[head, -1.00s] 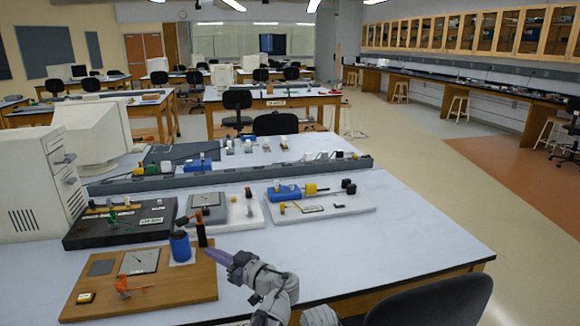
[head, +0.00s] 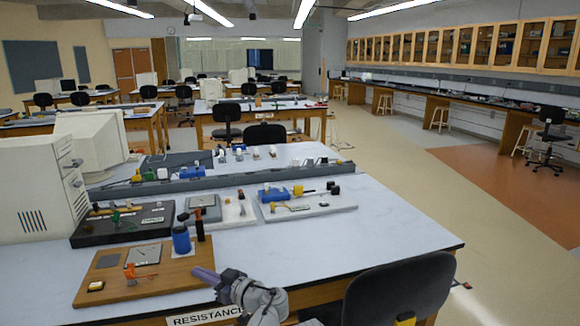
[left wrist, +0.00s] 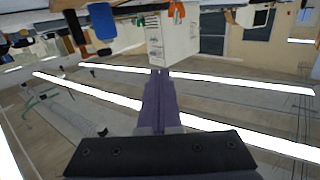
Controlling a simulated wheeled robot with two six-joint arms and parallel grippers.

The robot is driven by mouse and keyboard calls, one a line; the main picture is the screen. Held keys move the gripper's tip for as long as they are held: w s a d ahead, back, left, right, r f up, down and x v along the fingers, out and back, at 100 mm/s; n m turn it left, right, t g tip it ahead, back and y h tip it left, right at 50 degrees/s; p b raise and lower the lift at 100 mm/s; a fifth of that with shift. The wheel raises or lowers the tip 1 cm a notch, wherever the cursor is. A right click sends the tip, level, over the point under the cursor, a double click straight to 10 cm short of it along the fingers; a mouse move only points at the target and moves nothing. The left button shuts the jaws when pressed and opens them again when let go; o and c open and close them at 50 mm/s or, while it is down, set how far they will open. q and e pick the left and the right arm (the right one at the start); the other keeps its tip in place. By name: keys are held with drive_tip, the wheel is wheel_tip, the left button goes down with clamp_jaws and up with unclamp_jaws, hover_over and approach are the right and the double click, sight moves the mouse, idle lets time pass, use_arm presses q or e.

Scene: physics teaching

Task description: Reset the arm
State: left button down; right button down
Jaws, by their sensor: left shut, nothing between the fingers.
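My left gripper (head: 205,274) shows at the bottom middle of the head view, its purple fingers together and empty. Its fingertips point left, by the right edge of the wooden board (head: 170,281). In the left wrist view the purple fingers (left wrist: 160,80) are shut, with nothing between them, and the room appears upside down. I cannot tell whether the gripper touches the board. My right gripper is in neither view.
A blue cylinder (head: 181,240) and a dark upright post (head: 200,228) stand near the board. A black board (head: 125,224) and white boards (head: 310,205) lie behind. A black chair (head: 400,290) is at the front right. The table's right part (head: 390,230) is clear.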

use_arm(q)
drive_tip(key=s+d+f+m+g+h+p, duration=0.3)
drive_tip(key=s+d+f+m+g+h, duration=0.2)
drive_tip(key=s+f+m+h, duration=0.5)
drive_tip(key=s+d+f+m+g+h, duration=0.2)
drive_tip(key=s+d+f, duration=0.1)
drive_tip(key=d, duration=0.3)
drive_tip(key=s+d+f+m+g+h+p, duration=0.1)
drive_tip(key=s+d+f+m+h, duration=0.1)
drive_tip(key=s+d, duration=0.3)
drive_tip(key=shift+s+d+f+m+g+p, duration=0.3)
drive_tip(key=shift+s+d+f+m+g, duration=0.1)
drive_tip(key=shift+s+f+m, duration=0.35)
drive_tip(key=shift+w, duration=0.1)
